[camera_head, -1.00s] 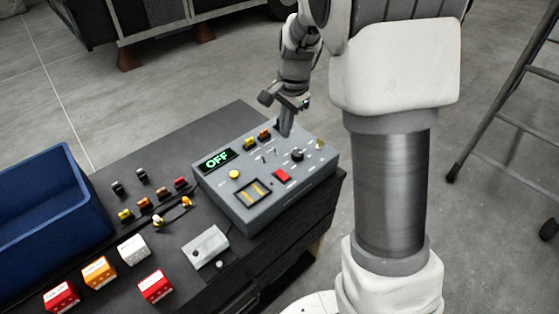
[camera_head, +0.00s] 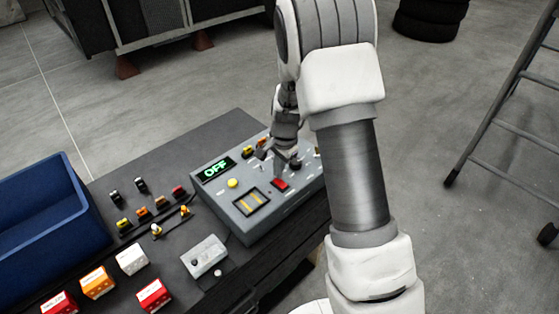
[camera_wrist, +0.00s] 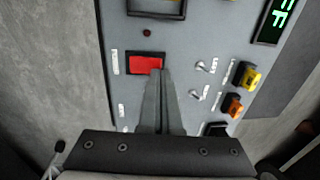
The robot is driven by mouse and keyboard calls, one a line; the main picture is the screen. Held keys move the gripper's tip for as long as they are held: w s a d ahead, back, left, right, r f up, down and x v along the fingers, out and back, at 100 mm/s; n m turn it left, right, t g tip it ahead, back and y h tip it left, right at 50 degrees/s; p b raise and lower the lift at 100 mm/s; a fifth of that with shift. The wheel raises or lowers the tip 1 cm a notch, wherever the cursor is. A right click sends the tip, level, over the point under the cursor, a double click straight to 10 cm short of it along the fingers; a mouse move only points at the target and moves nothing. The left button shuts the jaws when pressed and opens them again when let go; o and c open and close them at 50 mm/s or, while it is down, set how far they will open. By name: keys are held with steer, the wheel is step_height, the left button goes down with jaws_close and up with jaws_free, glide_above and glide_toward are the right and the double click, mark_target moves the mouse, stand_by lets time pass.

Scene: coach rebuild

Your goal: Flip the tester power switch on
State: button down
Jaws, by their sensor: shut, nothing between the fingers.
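The tester (camera_head: 240,222) is a grey box on the dark bench, and its green display (camera_head: 214,170) reads OFF. A red rocker switch (camera_head: 280,185) sits on its top panel; it also shows in the wrist view (camera_wrist: 143,64). My gripper (camera_head: 287,170) is shut and empty, pointing down over the panel right beside the red switch. In the wrist view the closed fingertips (camera_wrist: 158,74) overlap the right edge of the red switch. I cannot tell whether they touch it.
Small toggles (camera_wrist: 206,66) and yellow and orange connectors (camera_wrist: 250,76) stand on the panel near the fingers. A blue bin (camera_head: 50,225), a small grey box (camera_head: 204,256) and several coloured blocks are left of the tester. A ladder stands at right.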

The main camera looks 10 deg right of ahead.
steer(key=shift+w+f, duration=0.1)
steer(key=shift+f, duration=0.1)
stand_by(0.3)
steer(key=shift+a+f+g+p, duration=0.1)
steer(key=shift+f+g+p, duration=0.2)
steer(key=shift+p, duration=0.1)
steer(key=shift+r, duration=0.1)
steer(key=shift+s+d+r, duration=0.25)
steer(key=shift+s+d, duration=0.15)
steer(key=shift+s, duration=0.2)
step_height(320, 180, up, 14)
steer(key=w+a+p, duration=0.1)
steer(key=shift+w+p, duration=0.35)
steer(key=shift+p, duration=0.05)
stand_by(0.4)
